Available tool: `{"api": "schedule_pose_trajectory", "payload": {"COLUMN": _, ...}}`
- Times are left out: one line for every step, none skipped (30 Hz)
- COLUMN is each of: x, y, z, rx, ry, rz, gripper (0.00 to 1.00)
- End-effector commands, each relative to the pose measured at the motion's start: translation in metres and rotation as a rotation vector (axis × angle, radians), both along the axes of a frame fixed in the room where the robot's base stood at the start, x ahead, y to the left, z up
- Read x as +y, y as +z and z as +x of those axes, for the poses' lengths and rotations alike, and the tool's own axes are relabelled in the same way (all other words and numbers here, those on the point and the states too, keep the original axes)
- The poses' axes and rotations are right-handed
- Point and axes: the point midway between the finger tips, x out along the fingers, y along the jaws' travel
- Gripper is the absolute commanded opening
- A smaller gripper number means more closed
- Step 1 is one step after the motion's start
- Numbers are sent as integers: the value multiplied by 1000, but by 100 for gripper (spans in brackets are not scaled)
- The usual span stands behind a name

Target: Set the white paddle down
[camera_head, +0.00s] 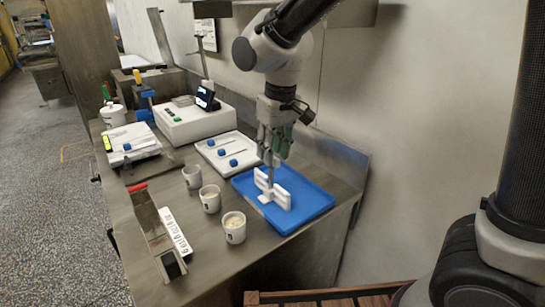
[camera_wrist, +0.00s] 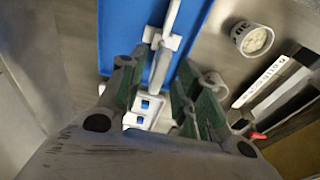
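The white paddle (camera_head: 273,189) is at the blue tray (camera_head: 310,203), with broad white parts low over it and a thin grey shaft rising toward my gripper. I cannot tell whether it is one piece or rests in a white holder. My gripper (camera_head: 271,157) is above it, pointing down, with green-padded fingers apart. In the wrist view the fingers (camera_wrist: 160,78) are spread, with a clear gap on both sides of the paddle's pale shaft (camera_wrist: 165,50). The shaft's near end lies between the fingertips. The blue tray (camera_wrist: 122,25) is beneath.
Three white cups (camera_head: 234,228) stand left of the blue tray. A white device (camera_head: 190,122) stands farther back. A red-handled metal tool (camera_head: 150,225) is at the front left. The wall is close on the right.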

Motion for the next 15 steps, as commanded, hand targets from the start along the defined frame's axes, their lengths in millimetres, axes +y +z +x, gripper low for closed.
{"api": "schedule_pose_trajectory", "payload": {"x": 0, "y": 13, "z": -1, "rx": -4, "ry": 0, "rz": 4, "gripper": 33}}
{"api": "schedule_pose_trajectory", "payload": {"x": -1, "y": 20, "z": -2, "rx": -4, "ry": 0, "rz": 4, "gripper": 33}}
{"api": "schedule_pose_trajectory", "payload": {"x": -2, "y": 29, "z": -3, "rx": -4, "ry": 0, "rz": 4, "gripper": 33}}
{"api": "schedule_pose_trajectory", "payload": {"x": -2, "y": 36, "z": -4, "rx": -4, "ry": 0, "rz": 4, "gripper": 33}}
{"api": "schedule_pose_trajectory", "payload": {"x": -3, "y": 43, "z": -5, "rx": -4, "ry": 1, "rz": 3, "gripper": 33}}
{"api": "schedule_pose_trajectory", "payload": {"x": -4, "y": 52, "z": -6, "rx": -4, "ry": 1, "rz": 3, "gripper": 33}}
{"api": "schedule_pose_trajectory", "payload": {"x": -4, "y": 58, "z": -7, "rx": -4, "ry": 1, "rz": 3, "gripper": 33}}
{"api": "schedule_pose_trajectory", "payload": {"x": -5, "y": 63, "z": -8, "rx": -3, "ry": 1, "rz": 3, "gripper": 33}}
{"api": "schedule_pose_trajectory", "payload": {"x": -6, "y": 70, "z": -8, "rx": -3, "ry": 1, "rz": 3, "gripper": 33}}
{"api": "schedule_pose_trajectory", "payload": {"x": -6, "y": 75, "z": -9, "rx": -2, "ry": 1, "rz": 2, "gripper": 33}}
{"api": "schedule_pose_trajectory", "payload": {"x": -7, "y": 79, "z": -10, "rx": -2, "ry": 0, "rz": 2, "gripper": 33}}
{"api": "schedule_pose_trajectory", "payload": {"x": -7, "y": 84, "z": -10, "rx": -2, "ry": 0, "rz": 1, "gripper": 33}}
{"api": "schedule_pose_trajectory", "payload": {"x": -7, "y": 87, "z": -11, "rx": -1, "ry": 0, "rz": 2, "gripper": 33}}
{"api": "schedule_pose_trajectory", "payload": {"x": -7, "y": 89, "z": -11, "rx": -2, "ry": 0, "rz": 1, "gripper": 33}}
{"api": "schedule_pose_trajectory", "payload": {"x": -8, "y": 92, "z": -11, "rx": 0, "ry": 0, "rz": 0, "gripper": 33}}
